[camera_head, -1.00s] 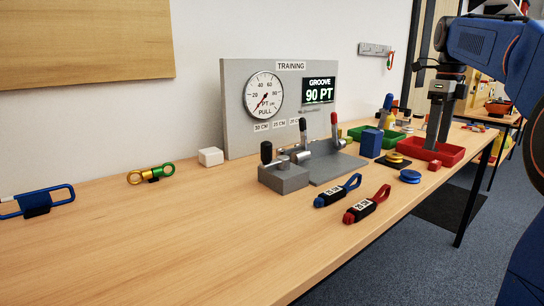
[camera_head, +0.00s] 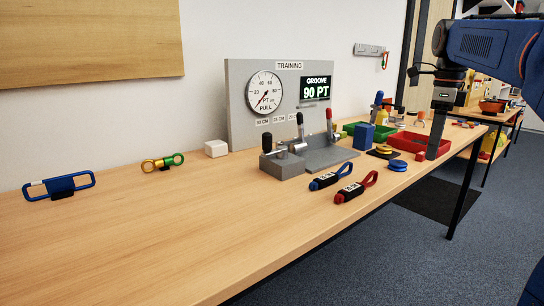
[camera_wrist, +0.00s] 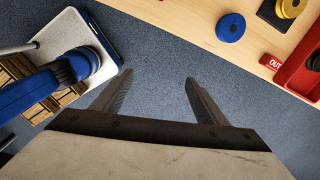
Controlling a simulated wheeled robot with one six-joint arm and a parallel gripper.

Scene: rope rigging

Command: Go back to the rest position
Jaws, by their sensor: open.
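My gripper (camera_head: 437,140) hangs down at the right in the head view, in front of the red tray (camera_head: 408,142) near the table's front edge. In the wrist view its two fingers (camera_wrist: 157,78) are spread apart with nothing between them, over the grey carpet. The wrist view shows the table's edge at the upper right and part of my own body at the left.
The front left of the table is clear.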

